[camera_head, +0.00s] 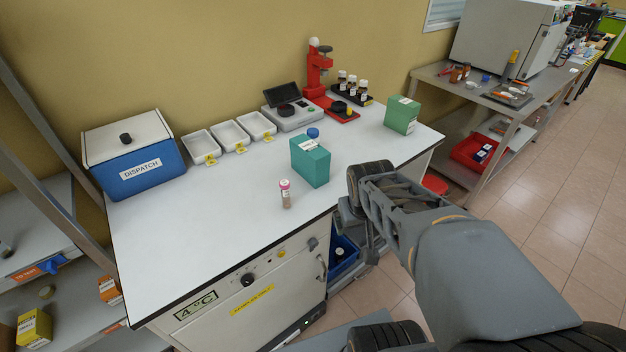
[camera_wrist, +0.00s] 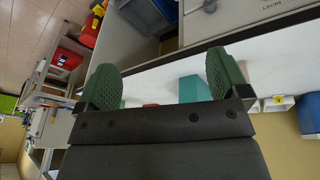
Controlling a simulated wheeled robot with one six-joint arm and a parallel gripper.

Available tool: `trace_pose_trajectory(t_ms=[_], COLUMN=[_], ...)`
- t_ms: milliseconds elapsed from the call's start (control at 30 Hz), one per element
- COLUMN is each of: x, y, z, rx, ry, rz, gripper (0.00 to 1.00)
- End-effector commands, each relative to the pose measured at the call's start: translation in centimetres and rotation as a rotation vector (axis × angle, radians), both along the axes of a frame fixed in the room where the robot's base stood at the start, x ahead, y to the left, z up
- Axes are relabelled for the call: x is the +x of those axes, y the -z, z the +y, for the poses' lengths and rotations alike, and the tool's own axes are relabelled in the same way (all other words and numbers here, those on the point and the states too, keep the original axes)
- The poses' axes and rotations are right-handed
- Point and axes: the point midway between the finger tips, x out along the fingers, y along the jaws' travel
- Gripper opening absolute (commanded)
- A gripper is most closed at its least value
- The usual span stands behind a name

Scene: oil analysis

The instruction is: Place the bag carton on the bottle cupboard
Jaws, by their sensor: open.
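Two cartons stand on the white-topped counter (camera_head: 225,200): a teal carton (camera_head: 311,163) in the middle and a greener carton (camera_head: 401,115) near the right end. I cannot read their labels to tell which is the bag carton. The counter's front has a 4°C sign and a yellow label; I cannot tell whether it is the bottle cupboard. My gripper (camera_wrist: 163,84) is open and empty, its green pads apart. It is by the counter's front right edge, right of the teal carton, which shows beyond the pads in the sideways wrist view (camera_wrist: 190,90).
A pink-capped bottle (camera_head: 286,194) stands near the counter's front edge. A blue dispatch box (camera_head: 134,158), white trays (camera_head: 230,134), a scale (camera_head: 291,112) and a red stand (camera_head: 318,72) line the back. A grey bench (camera_head: 481,96) stands at right. Bare counter surrounds the teal carton's left.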

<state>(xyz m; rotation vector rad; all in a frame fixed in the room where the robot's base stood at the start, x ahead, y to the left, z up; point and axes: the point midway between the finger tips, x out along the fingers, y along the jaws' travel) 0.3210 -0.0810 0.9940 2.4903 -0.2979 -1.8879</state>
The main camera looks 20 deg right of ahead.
Motion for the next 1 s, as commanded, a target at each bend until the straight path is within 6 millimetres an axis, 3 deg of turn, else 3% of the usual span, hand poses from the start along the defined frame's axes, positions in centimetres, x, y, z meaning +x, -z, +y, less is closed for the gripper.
trace_pose_trajectory(t_ms=[33, 100, 233, 367, 467, 600, 700, 833, 867, 1000], x=[1.1, 3.0, 6.7, 10.4, 12.9, 15.2, 15.8, 15.7, 15.6, 15.4], y=[4.2, 6.2, 8.9, 10.2, 9.9, 7.8, 5.5, 3.5, 3.2, 2.2], z=[-2.8, -6.0, -10.8, -13.3, -13.1, -10.4, -7.8, -5.4, -5.0, -4.1], rx=[-0.075, -0.212, -0.503, -0.867, -1.183, -1.655, -1.994, -2.354, 2.414, 2.388], ry=[-0.048, -0.202, -0.584, -1.055, -1.405, -1.782, -1.933, -1.996, 1.996, 1.813], rz=[-0.009, -0.045, -0.096, -0.133, -0.16, -0.206, -0.229, -0.22, 0.211, 0.144], gripper=[0.94, 0.94, 0.94, 0.94, 0.94, 0.94, 0.94, 0.94, 0.94, 0.94])
